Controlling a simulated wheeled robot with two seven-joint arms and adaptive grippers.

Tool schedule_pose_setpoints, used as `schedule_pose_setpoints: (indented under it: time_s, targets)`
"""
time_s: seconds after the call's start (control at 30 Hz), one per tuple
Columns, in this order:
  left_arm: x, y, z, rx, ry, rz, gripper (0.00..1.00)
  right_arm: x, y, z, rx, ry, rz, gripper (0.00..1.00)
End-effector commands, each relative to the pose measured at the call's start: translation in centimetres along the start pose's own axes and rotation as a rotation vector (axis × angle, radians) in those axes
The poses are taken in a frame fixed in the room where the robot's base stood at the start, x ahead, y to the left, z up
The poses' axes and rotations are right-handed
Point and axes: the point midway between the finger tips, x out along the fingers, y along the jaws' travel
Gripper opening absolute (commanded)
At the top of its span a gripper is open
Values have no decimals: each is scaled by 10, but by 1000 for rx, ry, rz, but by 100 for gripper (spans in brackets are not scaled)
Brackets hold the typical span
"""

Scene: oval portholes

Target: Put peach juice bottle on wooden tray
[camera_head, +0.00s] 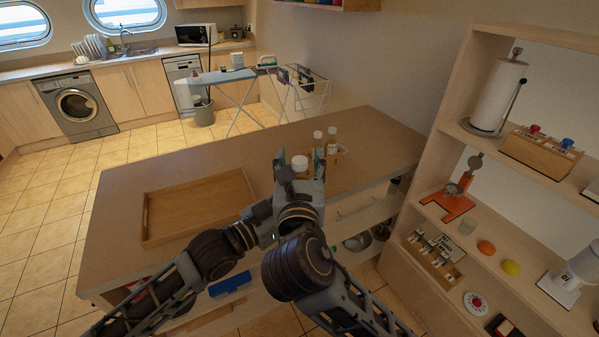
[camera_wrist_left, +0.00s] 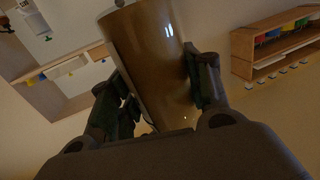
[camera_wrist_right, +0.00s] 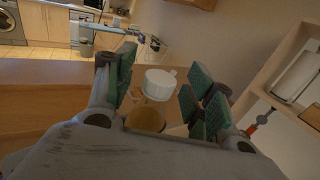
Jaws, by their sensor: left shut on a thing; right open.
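The wooden tray (camera_head: 158,236) lies empty on the counter, left of my grippers in the head view. The peach juice bottle appears as a white cap (camera_head: 300,162) between the fingers of my right gripper (camera_head: 299,178). In the right wrist view my open gripper (camera_wrist_right: 161,90) has the white cap (camera_wrist_right: 158,84) and brown body (camera_wrist_right: 146,119) between its fingers, with gaps beside the cap. In the left wrist view my left gripper (camera_wrist_left: 155,85) is shut on a brown bottle body (camera_wrist_left: 143,48), apparently the same bottle. Its label and base are hidden.
Two small white-capped bottles (camera_head: 332,140) stand farther back on the counter (camera_head: 375,150). A shelf unit (camera_head: 450,125) with a paper towel roll (camera_head: 498,95) and several items stands close on the right. The counter around the tray is clear.

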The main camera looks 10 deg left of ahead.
Motion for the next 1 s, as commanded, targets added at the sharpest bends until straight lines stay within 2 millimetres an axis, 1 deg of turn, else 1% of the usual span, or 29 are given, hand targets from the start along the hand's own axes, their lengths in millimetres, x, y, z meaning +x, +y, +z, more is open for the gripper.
schedule_pose_setpoints:
  time_s: [0.17, 0.47, 0.57, 0.9, 1.0]
  targets:
    - [0, 0, -2, 1, 3, 0, 9, 8, 0, 0, 1, 0, 0, 54]
    - [0, 0, -2, 1, 3, 0, 9, 9, 0, 0, 1, 0, 0, 54]
    - [0, 0, -2, 1, 3, 0, 9, 9, 0, 0, 1, 0, 0, 44]
    - [0, 0, -2, 1, 3, 0, 9, 9, 0, 0, 1, 0, 0, 0]
    - [0, 0, -2, 1, 3, 0, 9, 9, 0, 0, 1, 0, 0, 0]
